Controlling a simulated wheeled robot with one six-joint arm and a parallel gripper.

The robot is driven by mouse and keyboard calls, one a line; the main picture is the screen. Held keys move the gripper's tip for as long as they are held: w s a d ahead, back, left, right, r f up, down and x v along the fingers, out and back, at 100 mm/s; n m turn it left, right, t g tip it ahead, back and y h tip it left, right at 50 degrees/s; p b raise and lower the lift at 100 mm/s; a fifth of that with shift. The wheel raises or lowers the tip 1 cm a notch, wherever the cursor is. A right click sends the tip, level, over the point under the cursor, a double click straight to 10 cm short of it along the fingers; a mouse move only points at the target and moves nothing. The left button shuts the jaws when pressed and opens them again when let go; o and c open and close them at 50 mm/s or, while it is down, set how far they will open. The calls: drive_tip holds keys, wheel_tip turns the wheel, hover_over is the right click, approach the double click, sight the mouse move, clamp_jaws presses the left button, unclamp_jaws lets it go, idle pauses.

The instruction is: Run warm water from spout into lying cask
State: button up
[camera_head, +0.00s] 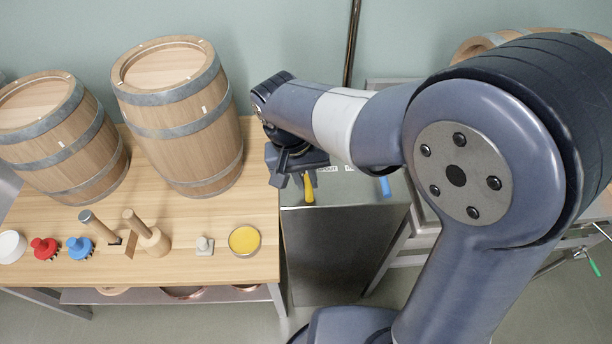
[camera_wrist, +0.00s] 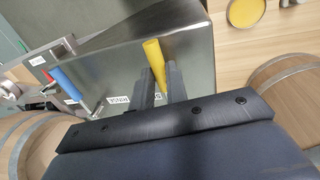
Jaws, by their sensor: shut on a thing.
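A steel box (camera_head: 325,240) stands to the right of the wooden table and also shows in the wrist view (camera_wrist: 110,75). A yellow handle (camera_wrist: 153,52) sticks out from it, with its lower end between my fingers. It also shows in the head view (camera_head: 309,187). My gripper (camera_wrist: 160,85) is shut on this yellow handle. A cask (camera_head: 480,44) at the right is mostly hidden behind my arm. I cannot make out the spout's outlet or any water.
Two upright casks (camera_head: 180,115) (camera_head: 62,140) stand on the wooden table (camera_head: 200,222). Red and blue brushes, mallets and a yellow dish (camera_head: 244,240) lie along its front. A dark vertical pipe (camera_head: 352,40) runs up the wall. A metal rack stands at right.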

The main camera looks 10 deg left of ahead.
clamp_jaws()
drive_tip(key=shift+a+r+m+p, duration=0.1)
drive_tip(key=shift+a+m+p, duration=0.5)
drive_tip(key=shift+a+m, duration=0.65)
drive_tip(key=m, duration=0.1)
drive_tip(key=a+m+g+p, duration=0.1)
drive_tip(key=m, duration=0.1)
drive_tip(key=shift+w+a, duration=0.1)
drive_tip(key=shift+w, duration=0.1)
drive_tip(key=shift+w+a+m+g+y+p, duration=0.15)
drive_tip(key=shift+w+a+m+p, duration=0.25)
drive_tip(key=shift+m, duration=0.5)
drive_tip(key=shift+w+a+m+g+y+p, duration=0.15)
drive_tip(key=shift+a+m, duration=0.35)
drive_tip(key=shift+m, duration=0.35)
drive_tip(key=shift+w+a+m+g+p, duration=0.1)
drive_tip(key=shift+w+a+m+p, duration=0.3)
drive_tip(key=shift+m, duration=0.5)
drive_tip(key=shift+a, duration=0.1)
drive_tip(key=o, duration=0.6)
unclamp_jaws()
drive_tip(key=shift+s, duration=0.1)
